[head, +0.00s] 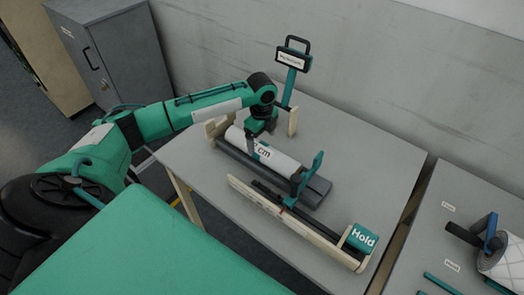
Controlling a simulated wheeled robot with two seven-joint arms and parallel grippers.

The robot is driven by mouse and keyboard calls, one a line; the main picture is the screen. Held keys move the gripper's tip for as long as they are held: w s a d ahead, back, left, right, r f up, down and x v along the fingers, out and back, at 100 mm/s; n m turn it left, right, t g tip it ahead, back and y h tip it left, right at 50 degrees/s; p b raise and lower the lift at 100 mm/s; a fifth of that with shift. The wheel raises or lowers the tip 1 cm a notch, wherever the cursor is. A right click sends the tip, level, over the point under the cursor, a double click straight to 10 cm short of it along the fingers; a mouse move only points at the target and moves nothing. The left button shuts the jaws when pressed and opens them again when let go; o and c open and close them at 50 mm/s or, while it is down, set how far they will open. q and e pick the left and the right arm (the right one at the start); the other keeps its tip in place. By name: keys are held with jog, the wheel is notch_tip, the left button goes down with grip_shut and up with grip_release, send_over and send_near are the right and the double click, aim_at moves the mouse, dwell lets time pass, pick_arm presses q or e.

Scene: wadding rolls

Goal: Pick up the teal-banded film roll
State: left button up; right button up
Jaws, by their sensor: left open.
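My left gripper (259,133) comes in from above and is open at the roll's upper side, near the band. The gripper hides part of the roll. I cannot tell whether its fingers touch the roll. My right gripper is not in view.
A wooden rail with a dark bar (290,212) and a teal "Hold" block (361,238) lies in front of the cradle. A teal post with a sign (291,60) stands behind. A patterned roll (504,268) is on the right table. The grey table (375,160) is clear right of the cradle.

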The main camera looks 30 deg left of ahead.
aim_at(262, 145)
pick_arm(q)
notch_tip(262, 145, down, 5)
jog(key=shift+r+p, duration=0.2)
jog(key=shift+p, duration=0.5)
jog(key=shift+f, duration=0.2)
jog(key=shift+w, duration=0.1)
jog(key=c, duration=1.7)
